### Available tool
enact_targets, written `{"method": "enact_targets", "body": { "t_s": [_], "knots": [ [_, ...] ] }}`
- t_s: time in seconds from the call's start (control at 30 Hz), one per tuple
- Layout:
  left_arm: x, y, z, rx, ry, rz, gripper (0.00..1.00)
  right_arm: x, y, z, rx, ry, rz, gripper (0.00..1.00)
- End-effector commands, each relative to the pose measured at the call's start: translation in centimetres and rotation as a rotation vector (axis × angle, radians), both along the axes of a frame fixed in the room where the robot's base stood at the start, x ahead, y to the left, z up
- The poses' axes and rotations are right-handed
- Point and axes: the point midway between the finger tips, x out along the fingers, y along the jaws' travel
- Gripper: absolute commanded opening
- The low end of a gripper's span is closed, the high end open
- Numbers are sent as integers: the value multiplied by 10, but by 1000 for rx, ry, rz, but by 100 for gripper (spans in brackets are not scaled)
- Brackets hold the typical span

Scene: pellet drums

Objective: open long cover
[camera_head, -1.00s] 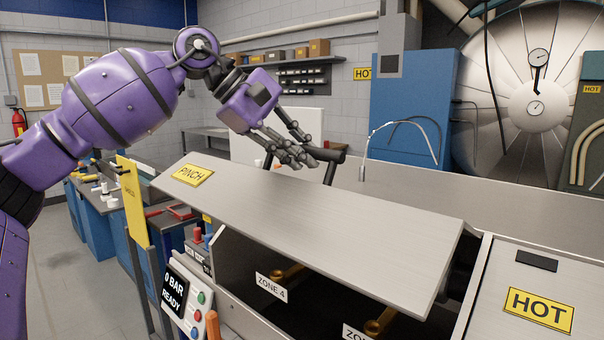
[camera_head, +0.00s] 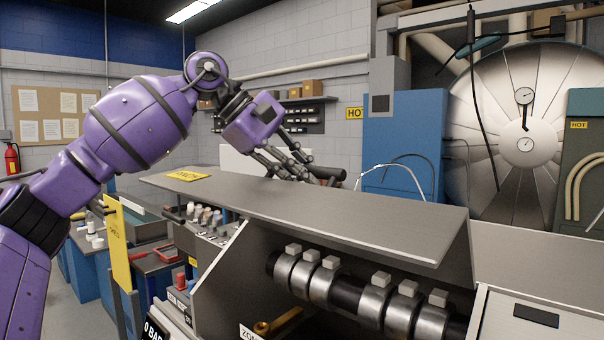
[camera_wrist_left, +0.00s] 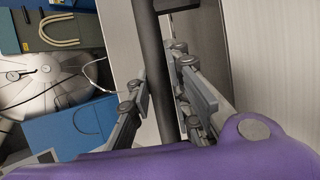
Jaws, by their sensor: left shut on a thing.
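The long cover (camera_head: 330,212) is a grey metal lid with a yellow label, raised and tilted over an open housing. Several metal bands (camera_head: 322,284) around a dark barrel show beneath it. My left gripper (camera_head: 292,172) is behind the cover's upper edge, at the dark bar handle (camera_head: 329,174). In the left wrist view the fingers (camera_wrist_left: 160,100) stand on either side of the dark bar (camera_wrist_left: 154,60), shut on it. The cover's plain surface (camera_wrist_left: 262,60) lies beside them. My right gripper is not in view.
A closed panel (camera_head: 510,318) adjoins the opening at the right. A yellow sign plate (camera_head: 118,246) and a bench with red-handled tools stand at the left. A blue cabinet (camera_head: 400,140) and a large round metal door (camera_head: 510,150) are behind.

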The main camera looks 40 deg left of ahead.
Motion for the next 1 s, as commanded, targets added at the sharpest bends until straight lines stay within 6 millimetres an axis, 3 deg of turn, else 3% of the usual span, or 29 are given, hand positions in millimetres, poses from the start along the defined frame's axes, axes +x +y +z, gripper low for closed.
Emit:
{"method": "enact_targets", "body": {
  "t_s": [0.23,0.27,0.33,0.73,1.0],
  "knots": [
    [0,1,2,-3,-4,4,0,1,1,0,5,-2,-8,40],
    [0,1,2,-3,-4,4,20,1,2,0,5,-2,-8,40],
    [0,1,2,-2,-5,4,27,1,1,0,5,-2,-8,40],
    [-4,3,6,-1,-2,2,27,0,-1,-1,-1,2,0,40],
    [-34,25,42,-2,-6,3,27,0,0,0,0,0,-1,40]
  ]
}}
